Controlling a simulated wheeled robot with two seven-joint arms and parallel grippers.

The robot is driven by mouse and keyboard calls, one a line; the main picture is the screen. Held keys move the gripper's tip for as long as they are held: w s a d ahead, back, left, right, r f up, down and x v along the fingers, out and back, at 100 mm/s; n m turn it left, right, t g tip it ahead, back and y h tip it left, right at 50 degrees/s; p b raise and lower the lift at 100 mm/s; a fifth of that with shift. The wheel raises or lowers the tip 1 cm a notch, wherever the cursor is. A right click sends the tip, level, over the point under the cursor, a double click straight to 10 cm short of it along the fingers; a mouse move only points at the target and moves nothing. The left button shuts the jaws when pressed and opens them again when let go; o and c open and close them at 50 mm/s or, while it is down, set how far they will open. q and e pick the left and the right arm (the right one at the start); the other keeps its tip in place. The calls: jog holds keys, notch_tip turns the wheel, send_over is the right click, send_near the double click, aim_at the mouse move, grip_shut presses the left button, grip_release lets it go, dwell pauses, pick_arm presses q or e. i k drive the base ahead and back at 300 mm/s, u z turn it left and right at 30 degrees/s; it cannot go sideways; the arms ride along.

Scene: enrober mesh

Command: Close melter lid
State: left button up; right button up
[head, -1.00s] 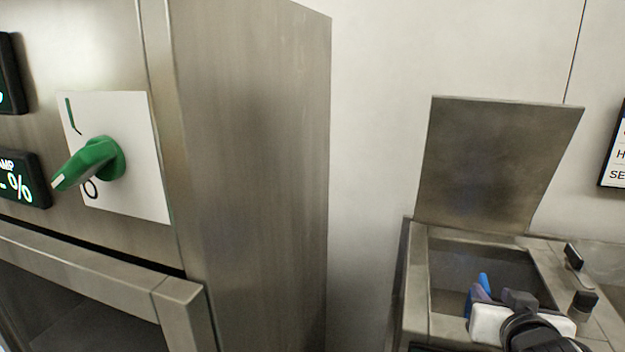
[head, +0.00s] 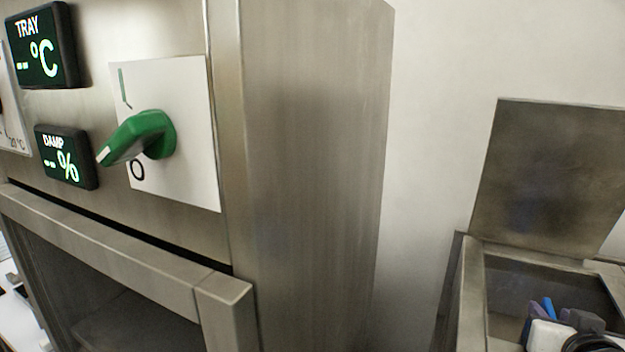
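The melter lid (head: 552,175) is a flat steel plate at the right of the head view. It stands up, leaning back, above the open melter. The melter's steel rim (head: 472,290) surrounds a dark opening at the lower right. My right gripper (head: 552,308) shows at the lower right edge, in front of the opening and below the lid. Its blue and purple fingers point up toward the lid and appear apart from it. Whether the fingers are open or shut is unclear. My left gripper is not in view.
A tall steel cabinet (head: 310,180) fills the left and middle, with a green rotary handle (head: 140,138), a tray temperature display (head: 43,48) and a damp display (head: 66,157). A pale wall (head: 440,120) shows between cabinet and lid.

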aim_at(553, 176)
jog(key=k, duration=1)
